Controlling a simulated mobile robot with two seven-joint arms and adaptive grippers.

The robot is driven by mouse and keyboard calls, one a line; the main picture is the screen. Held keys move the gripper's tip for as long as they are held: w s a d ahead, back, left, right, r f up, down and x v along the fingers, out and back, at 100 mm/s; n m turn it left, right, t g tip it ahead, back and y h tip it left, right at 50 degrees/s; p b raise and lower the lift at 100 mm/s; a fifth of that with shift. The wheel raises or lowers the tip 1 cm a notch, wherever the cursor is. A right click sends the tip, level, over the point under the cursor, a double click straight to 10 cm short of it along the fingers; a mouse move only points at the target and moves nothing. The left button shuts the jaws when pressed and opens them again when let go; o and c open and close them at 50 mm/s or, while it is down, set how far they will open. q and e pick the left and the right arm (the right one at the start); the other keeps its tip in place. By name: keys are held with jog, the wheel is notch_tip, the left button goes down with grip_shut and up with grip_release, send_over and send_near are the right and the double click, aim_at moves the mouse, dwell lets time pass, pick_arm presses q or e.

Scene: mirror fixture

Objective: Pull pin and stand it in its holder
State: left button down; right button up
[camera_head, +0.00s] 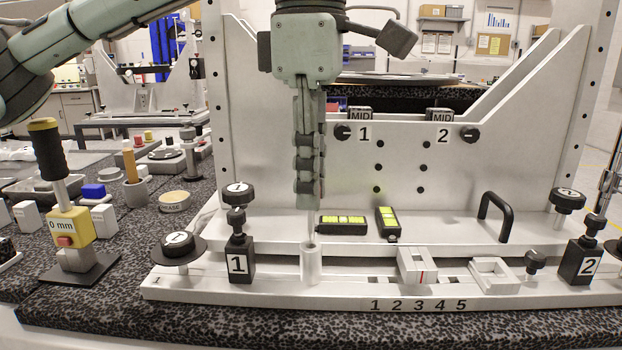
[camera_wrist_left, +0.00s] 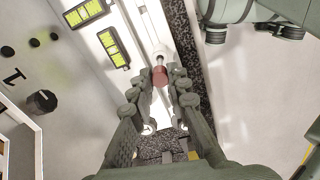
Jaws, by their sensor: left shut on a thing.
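My left gripper (camera_head: 312,203) points straight down above the front rail of the fixture, with its fingers closed together. In the left wrist view the fingertips (camera_wrist_left: 161,80) are shut on the red head of a pin (camera_wrist_left: 159,75). A thin part of the pin shows below the fingertips in the head view (camera_head: 311,226). A white upright tube (camera_head: 311,265), which looks like the holder, stands on the rail directly under it; the tube also shows in the left wrist view (camera_wrist_left: 158,50). I cannot tell whether the pin's lower end is inside the tube.
A black clamp post marked 1 (camera_head: 239,262) stands left of the tube. A white slotted block (camera_head: 416,266) is to its right. Two yellow-green levels (camera_head: 342,224) lie behind. A black handle (camera_head: 496,217) rises at the right. The upright plate stands behind the gripper.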

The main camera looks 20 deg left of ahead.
jog(key=shift+d, duration=0.35)
jog(key=shift+a, duration=0.25)
pick_arm(q)
jog(key=shift+f+b, duration=0.35)
jog(key=shift+f, duration=0.1)
pick_arm(e)
jog(key=shift+f, duration=0.3)
